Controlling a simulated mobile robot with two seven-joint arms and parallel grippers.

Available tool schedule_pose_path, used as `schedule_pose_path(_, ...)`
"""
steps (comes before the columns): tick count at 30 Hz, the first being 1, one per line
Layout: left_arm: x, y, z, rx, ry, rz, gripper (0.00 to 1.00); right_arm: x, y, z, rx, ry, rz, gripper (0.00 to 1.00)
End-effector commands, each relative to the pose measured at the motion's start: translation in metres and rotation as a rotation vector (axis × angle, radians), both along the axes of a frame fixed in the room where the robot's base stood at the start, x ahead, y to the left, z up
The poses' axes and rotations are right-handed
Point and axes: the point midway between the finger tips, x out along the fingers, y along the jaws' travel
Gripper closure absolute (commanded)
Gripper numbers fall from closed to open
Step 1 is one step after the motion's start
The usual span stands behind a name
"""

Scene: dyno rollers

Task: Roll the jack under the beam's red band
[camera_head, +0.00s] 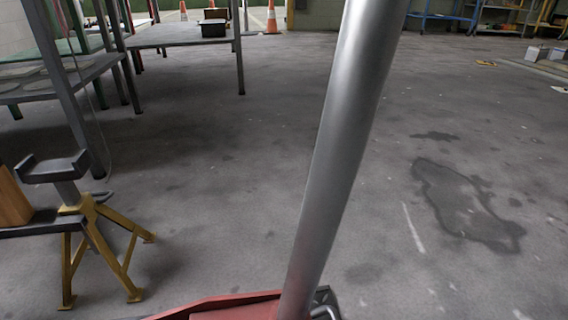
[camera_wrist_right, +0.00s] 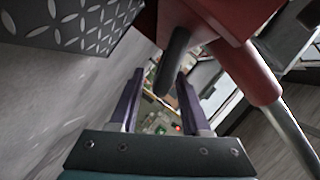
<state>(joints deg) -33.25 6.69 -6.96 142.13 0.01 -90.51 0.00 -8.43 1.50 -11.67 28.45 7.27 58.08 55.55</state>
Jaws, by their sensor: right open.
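The red jack (camera_head: 235,306) shows at the bottom edge of the head view, with its long silver handle (camera_head: 338,150) rising to the top. In the right wrist view its red body (camera_wrist_right: 225,20) is at the top and the silver handle (camera_wrist_right: 292,132) at the right. My right gripper (camera_wrist_right: 160,76) is open. A dark rounded bar (camera_wrist_right: 175,58) on the jack reaches between its fingers; I cannot tell whether they touch it. The beam's red band cannot be made out in either view. My left gripper is not in view.
A yellow jack stand (camera_head: 98,236) with a grey saddle stands at the left, beside an orange-brown block (camera_head: 12,200). A grey table (camera_head: 185,35) and shelving are behind it. A diamond-plate surface (camera_wrist_right: 75,22) is close in the wrist view. The stained floor at right is clear.

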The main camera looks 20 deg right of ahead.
Motion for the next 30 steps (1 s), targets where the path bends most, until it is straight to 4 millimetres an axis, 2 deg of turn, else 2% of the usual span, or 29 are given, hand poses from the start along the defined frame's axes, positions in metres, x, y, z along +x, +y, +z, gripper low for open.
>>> schedule_pose_path(4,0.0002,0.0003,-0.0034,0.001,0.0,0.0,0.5,0.0098,0.0009,-0.0027,0.0,0.001,-0.001,0.53)
schedule_pose_path(12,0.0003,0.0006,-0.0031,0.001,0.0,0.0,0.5,0.0108,0.001,-0.0023,0.0,0.001,0.0,0.54)
schedule_pose_path(24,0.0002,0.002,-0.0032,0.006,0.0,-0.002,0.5,0.0105,0.001,-0.0023,0.0,0.001,-0.001,0.99)
schedule_pose_path(30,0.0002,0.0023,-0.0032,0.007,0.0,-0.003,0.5,0.0107,0.0009,-0.0021,0.0,0.0,0.0,1.0)
